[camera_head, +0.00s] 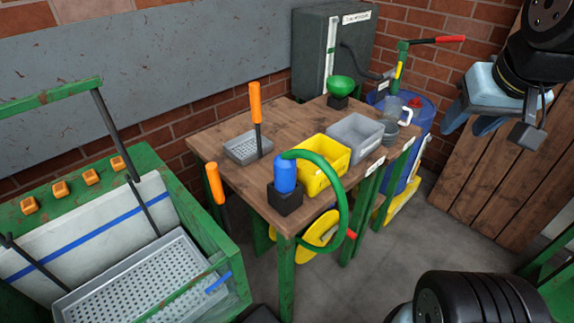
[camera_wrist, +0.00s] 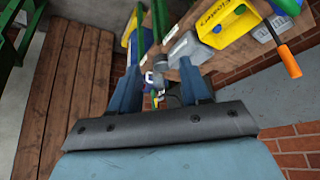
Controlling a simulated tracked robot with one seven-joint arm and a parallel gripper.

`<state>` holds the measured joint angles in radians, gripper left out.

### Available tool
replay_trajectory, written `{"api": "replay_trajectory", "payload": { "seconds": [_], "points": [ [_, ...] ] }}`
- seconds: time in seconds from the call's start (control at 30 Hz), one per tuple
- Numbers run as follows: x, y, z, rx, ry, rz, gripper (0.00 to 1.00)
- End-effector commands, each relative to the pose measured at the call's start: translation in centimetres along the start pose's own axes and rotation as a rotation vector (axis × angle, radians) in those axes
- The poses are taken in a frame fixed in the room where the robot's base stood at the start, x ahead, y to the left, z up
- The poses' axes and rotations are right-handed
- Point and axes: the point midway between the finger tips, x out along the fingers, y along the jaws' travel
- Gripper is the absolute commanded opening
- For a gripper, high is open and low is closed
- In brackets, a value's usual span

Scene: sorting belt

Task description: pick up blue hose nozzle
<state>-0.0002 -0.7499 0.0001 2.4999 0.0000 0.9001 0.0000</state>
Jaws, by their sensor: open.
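The blue hose nozzle (camera_head: 285,173) stands upright in a black block holder (camera_head: 285,199) at the front corner of a wooden table. A green hose (camera_head: 343,190) loops from its top over to the right and down past the table edge. My gripper (camera_head: 470,121) is open and empty at the upper right, well away from the nozzle. In the wrist view my gripper (camera_wrist: 158,72) shows its two blue fingers spread apart.
A yellow bin (camera_head: 313,182) and a grey bin (camera_head: 350,149) stand right of the nozzle. A blue drum (camera_head: 420,118) stands beyond the table.

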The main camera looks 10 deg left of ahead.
Motion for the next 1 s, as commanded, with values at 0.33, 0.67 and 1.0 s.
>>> {"api": "replay_trajectory", "payload": {
  "seconds": [0.33,0.67,1.0],
  "points": [
    [1.6,-3.8,-3.6,-0.135,-0.098,-0.031,0.81],
    [5.4,-13.6,-7.5,-0.372,-0.26,-0.086,0.88],
    [9.5,-25.1,-7.4,-0.604,-0.411,-0.146,0.88]
  ]
}}
